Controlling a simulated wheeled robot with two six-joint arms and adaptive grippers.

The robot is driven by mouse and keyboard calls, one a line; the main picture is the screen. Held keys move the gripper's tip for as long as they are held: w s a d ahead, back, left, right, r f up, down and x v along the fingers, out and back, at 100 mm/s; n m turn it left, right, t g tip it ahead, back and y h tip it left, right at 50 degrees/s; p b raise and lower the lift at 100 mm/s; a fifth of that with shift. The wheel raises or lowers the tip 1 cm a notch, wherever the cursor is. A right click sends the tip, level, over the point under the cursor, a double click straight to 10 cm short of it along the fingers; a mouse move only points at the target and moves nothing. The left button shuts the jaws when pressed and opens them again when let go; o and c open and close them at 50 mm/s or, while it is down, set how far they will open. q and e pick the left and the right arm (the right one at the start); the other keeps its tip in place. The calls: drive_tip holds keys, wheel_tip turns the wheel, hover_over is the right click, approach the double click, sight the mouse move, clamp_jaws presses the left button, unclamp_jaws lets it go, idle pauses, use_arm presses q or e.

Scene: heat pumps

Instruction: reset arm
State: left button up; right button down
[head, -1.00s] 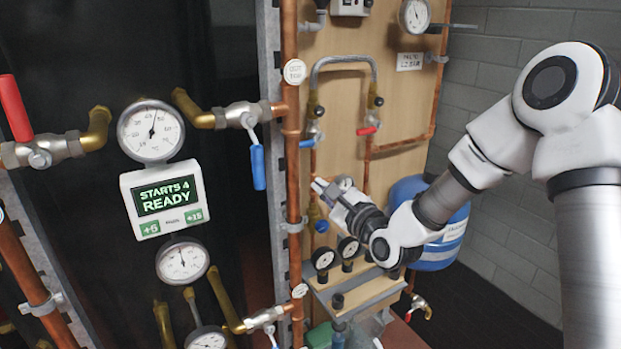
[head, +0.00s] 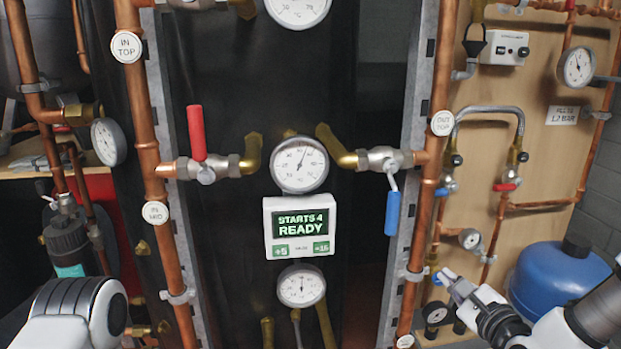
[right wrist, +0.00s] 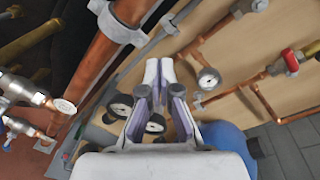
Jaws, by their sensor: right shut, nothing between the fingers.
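My right gripper (head: 450,280) is at the lower right of the head view, in front of the wooden panel and beside the right copper pipe. It is shut with nothing in it. In the right wrist view its fingers (right wrist: 158,72) are together, pointing toward the pipes and small gauges, apart from them. A white link of my left arm (head: 75,312) shows at the lower left of the head view. My left gripper is outside the frames.
A display reading "STARTS 4 READY" (head: 299,226) hangs mid-panel between a red lever (head: 196,133) and a blue lever (head: 392,212). Copper pipes (head: 425,205) run upright on both sides. A blue tank (head: 560,282) stands at the right, close to my right arm.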

drive_tip(key=s+a+f+n+g+p, duration=0.35)
drive_tip(key=s+f, duration=0.25)
drive_tip(key=f, duration=0.3)
drive_tip(key=s+a+f+n+g+p, duration=0.25)
drive_tip(key=s+f+g, duration=0.2)
drive_tip(key=f, duration=0.45)
use_arm(q)
wheel_tip(320, 180, up, 10)
drive_tip(key=p, duration=0.2)
drive_tip(key=shift+f, duration=0.2)
use_arm(e)
drive_tip(key=s+f+n+g+h, duration=0.1)
drive_tip(key=s+f+n+g, duration=0.3)
drive_tip(key=s+n, duration=0.5)
drive_tip(key=s+f+n+g+h, duration=0.1)
drive_tip(key=s+f+n+g, duration=0.3)
drive_tip(key=s+n, duration=0.6)
drive_tip(key=s+f, duration=0.1)
drive_tip(key=s, duration=0.1)
drive_tip(key=shift+s, duration=0.35)
use_arm(q)
drive_tip(key=shift+w, duration=0.1)
